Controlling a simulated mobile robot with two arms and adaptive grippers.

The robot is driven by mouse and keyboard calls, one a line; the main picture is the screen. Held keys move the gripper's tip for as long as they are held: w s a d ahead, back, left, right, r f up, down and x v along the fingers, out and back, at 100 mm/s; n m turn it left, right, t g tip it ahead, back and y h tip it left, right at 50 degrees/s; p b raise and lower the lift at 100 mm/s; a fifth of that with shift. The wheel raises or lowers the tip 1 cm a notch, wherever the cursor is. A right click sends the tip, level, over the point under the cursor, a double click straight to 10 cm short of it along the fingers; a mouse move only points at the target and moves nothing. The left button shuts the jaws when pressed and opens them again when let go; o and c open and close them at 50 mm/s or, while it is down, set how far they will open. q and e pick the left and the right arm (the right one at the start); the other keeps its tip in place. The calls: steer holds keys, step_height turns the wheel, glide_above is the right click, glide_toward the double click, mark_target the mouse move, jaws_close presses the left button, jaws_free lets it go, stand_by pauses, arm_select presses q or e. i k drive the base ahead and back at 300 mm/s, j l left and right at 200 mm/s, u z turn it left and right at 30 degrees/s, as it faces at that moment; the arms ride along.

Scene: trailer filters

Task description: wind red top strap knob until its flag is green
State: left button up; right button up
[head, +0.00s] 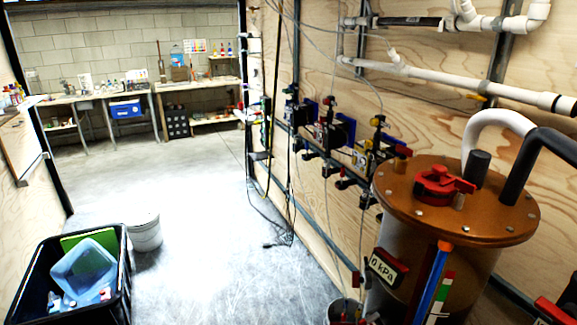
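A red knob (437,183) sits on top of the copper-coloured lid (400,196) of a large cylindrical tank (402,240) at the right of the head view. A small red piece (464,186) sticks out at the knob's right side; I cannot tell whether it is the flag. I see no green on or beside the knob. A strip with red, white and green bands (442,298) stands on the tank's front, beside a blue bar with an orange top (432,280). Neither of my grippers shows in this view.
A sign reading "0 kPa" (388,268) is on the tank. Black (525,165) and white hoses (487,125) arch over the lid. Valves and pumps (335,132) line the plywood wall. A black crate (122,270) and white bucket (146,235) stand left. The middle floor is clear.

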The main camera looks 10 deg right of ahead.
mark_target(356, 279)
steer(key=j+z, duration=0.2)
steer(key=z, duration=0.25)
steer(key=j+z, duration=0.25)
steer(key=z, duration=0.15)
steer(key=i+j+z, duration=0.1)
steer(key=j, duration=0.25)
steer(key=i+j+z, duration=0.15)
steer(key=j, duration=0.25)
steer(key=i+j+z, duration=0.1)
steer(key=j, duration=0.3)
steer(key=i+j+z, duration=0.15)
steer(key=j, duration=0.3)
steer(key=i, duration=0.1)
